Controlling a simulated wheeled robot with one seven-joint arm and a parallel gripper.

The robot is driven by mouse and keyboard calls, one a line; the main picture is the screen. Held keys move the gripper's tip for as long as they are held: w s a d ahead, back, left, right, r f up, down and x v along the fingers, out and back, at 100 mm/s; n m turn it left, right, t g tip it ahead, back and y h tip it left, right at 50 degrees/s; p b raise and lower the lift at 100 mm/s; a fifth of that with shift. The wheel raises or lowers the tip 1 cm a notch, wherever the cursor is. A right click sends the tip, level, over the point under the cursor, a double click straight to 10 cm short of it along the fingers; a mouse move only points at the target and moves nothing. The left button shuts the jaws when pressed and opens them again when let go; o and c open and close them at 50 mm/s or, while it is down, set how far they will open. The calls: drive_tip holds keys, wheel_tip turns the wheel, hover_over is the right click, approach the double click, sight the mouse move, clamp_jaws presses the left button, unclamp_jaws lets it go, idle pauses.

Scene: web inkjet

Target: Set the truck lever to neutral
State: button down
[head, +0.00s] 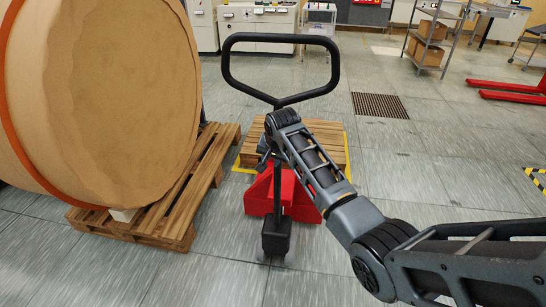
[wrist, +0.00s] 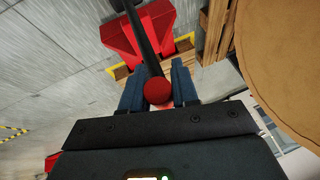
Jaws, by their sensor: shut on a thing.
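The pallet truck's black loop handle (head: 281,41) stands upright in the middle of the head view, above its red body (head: 262,195). The red body also shows at the top of the wrist view (wrist: 120,40). In the wrist view, the round red knob (wrist: 157,91) of the lever sits between the two blue-grey fingers of my gripper (wrist: 155,76), which is shut on it. The dark handle shaft (wrist: 140,35) runs just beyond the knob. In the head view my arm covers the knob, and the lever's exact setting cannot be told.
A huge brown paper roll (head: 100,90) rests on a wooden pallet (head: 160,226) close at the left. Another pallet (head: 325,135) lies behind the truck inside yellow floor marking. A metal shelf rack (head: 432,50) stands at the back right. Floor at the right is mostly clear.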

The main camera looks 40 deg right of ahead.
drive_tip(key=shift+f+t+h+b, duration=0.55)
drive_tip(key=shift+f+t+h, duration=0.15)
drive_tip(key=shift+f, duration=0.05)
drive_tip(key=c, duration=0.9)
unclamp_jaws()
drive_tip(key=shift+c, duration=0.2)
drive_tip(key=v, duration=0.7)
drive_tip(key=shift+s+r, duration=0.2)
drive_tip(key=shift+r, duration=0.1)
drive_tip(key=shift+a, duration=0.1)
